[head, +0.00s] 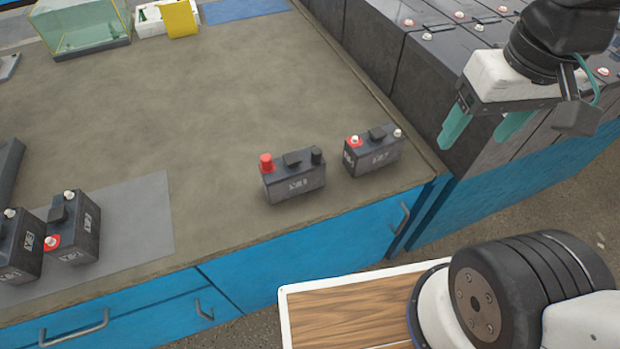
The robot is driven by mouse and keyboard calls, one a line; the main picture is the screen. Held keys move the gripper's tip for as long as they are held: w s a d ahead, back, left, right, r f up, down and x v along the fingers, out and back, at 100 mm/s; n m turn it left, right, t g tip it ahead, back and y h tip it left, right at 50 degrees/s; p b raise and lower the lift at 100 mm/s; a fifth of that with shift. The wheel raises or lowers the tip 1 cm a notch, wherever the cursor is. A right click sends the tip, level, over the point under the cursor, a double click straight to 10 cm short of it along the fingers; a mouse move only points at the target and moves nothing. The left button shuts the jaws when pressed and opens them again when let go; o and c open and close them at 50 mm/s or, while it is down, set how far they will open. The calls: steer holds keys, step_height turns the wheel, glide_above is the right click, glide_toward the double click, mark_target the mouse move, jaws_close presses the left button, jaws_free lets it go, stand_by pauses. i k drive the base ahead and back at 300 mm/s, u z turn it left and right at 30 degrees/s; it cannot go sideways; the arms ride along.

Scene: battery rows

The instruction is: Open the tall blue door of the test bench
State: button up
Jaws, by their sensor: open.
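The test bench (215,130) has a brown-grey top and a blue front. On the right of its front is a broad blue door panel (300,270) with a grey upright handle (398,218) near its right edge; the panel looks shut. Its lower part is hidden by my wooden-topped base. Further left, another upright handle (204,309) sits on a blue front beneath a drawer. My gripper (484,132) has two teal fingers, spread apart and empty. In the picture it is above and right of the door handle, in front of the dark battery rows, apart from the handle.
A red-capped battery (295,182) and another battery (373,156) stand near the bench's front right edge. A drawer handle (75,328) sticks out at lower left. Dark battery rows (400,85) fill the right.

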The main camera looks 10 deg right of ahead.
mark_target(252, 276)
steer(key=z, duration=0.95)
steer(key=k, duration=1.05)
steer(key=u, duration=1.25)
steer(key=i, duration=0.5)
steer(key=z, duration=0.05)
